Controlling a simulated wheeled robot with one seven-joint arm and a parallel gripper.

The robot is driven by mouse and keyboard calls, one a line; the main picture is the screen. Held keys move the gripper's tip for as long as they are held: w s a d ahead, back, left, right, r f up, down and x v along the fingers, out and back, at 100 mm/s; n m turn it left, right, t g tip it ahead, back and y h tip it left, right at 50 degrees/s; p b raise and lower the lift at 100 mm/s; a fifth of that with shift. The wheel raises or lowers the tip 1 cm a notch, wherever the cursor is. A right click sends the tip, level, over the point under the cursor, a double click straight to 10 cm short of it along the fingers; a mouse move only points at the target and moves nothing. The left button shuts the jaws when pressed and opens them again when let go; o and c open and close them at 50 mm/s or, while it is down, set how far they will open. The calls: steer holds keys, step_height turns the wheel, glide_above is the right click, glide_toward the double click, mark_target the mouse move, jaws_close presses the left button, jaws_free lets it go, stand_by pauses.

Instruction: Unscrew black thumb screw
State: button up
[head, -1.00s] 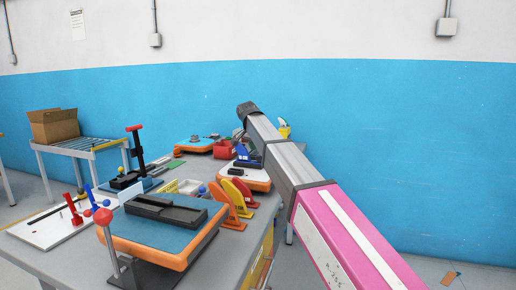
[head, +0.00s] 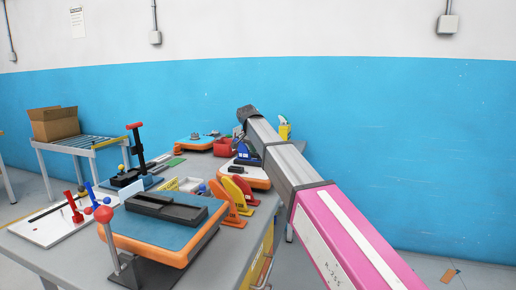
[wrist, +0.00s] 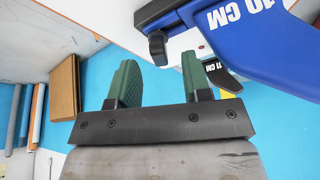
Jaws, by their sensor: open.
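In the wrist view my gripper (wrist: 160,76) is open, its two green fingers apart with nothing between them. Just beyond the gap is a small black knob-like piece (wrist: 157,48), which may be the black thumb screw; it hangs from a dark arm beside a blue part marked "10 CM" (wrist: 250,35). The knob appears apart from the fingers. In the head view the blue part (head: 247,153) stands on the far side of the table, partly behind my arm. I cannot make out the thumb screw or my fingertips there.
A dark part marked "11 CM" (wrist: 224,77) lies close behind the right finger in the wrist view. In the head view, yellow, orange and red pieces (head: 237,193) stand on the table's right edge. An orange-edged board (head: 150,238) fills the near part.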

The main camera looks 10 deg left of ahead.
steer(key=shift+f, duration=1.2)
steer(key=c, duration=0.8)
jaws_close()
steer(key=shift+s+d+n+y, duration=0.15)
steer(key=shift+n+y, duration=0.15)
steer(key=shift+n, duration=0.5)
steer(key=shift+n+y, duration=0.4)
steer(key=shift+n, duration=0.5)
steer(key=shift+t, duration=0.3)
